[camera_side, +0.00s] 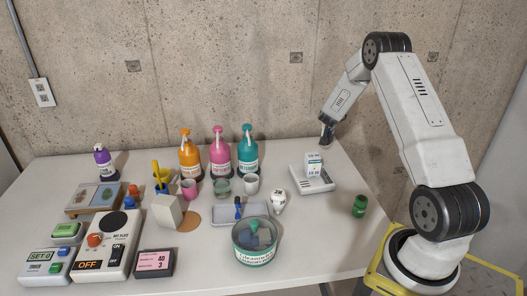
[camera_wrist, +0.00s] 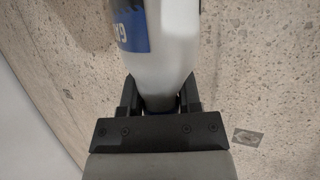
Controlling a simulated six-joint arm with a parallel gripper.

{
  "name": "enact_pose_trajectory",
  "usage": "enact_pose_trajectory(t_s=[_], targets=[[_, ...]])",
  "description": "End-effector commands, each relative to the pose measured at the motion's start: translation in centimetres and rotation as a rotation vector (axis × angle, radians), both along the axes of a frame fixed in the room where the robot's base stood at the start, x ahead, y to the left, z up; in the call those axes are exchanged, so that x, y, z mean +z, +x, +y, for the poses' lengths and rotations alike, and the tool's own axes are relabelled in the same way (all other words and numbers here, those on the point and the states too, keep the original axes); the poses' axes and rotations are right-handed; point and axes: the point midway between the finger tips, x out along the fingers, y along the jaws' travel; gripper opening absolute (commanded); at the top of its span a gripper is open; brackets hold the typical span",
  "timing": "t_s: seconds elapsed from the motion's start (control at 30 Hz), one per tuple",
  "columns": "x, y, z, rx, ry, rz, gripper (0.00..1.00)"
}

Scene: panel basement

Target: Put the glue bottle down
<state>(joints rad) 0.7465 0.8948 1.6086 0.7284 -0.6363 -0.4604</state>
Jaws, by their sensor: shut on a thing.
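My gripper (camera_wrist: 160,100) is shut on a white bottle with a blue label, the glue bottle (camera_wrist: 165,60), which fills the middle of the wrist view. Its label is cut off by the top edge and only partly readable. In the side view my gripper (camera_side: 327,134) hangs at the back right of the table, near the concrete wall. The held bottle is small and mostly hidden there, so I cannot tell its exact tilt or its height above the table.
A white scale (camera_side: 312,179) carries a small box (camera_side: 314,163). Orange (camera_side: 190,160), pink (camera_side: 220,155) and teal (camera_side: 247,155) pump bottles stand at the back.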

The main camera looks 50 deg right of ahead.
Motion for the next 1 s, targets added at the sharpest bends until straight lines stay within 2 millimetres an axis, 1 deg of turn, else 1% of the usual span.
enact_pose_trajectory(t_s=[0.1, 0.4, 0.5, 0.73, 0.83, 1.0], targets=[[-0.4, 0.3, -0.3, 0.000, -0.002, -0.002, 0.00], [-0.7, 0.5, -0.5, 0.000, -0.002, -0.002, 0.00], [-1.3, 0.8, -0.7, 0.000, -0.001, 0.000, 0.00], [-3.8, 0.7, -0.7, 0.000, 0.000, 0.000, 0.00], [-4.1, 0.8, -0.7, 0.001, -0.003, -0.001, 0.00], [-4.1, 0.8, -0.7, 0.001, -0.003, -0.001, 0.00]])
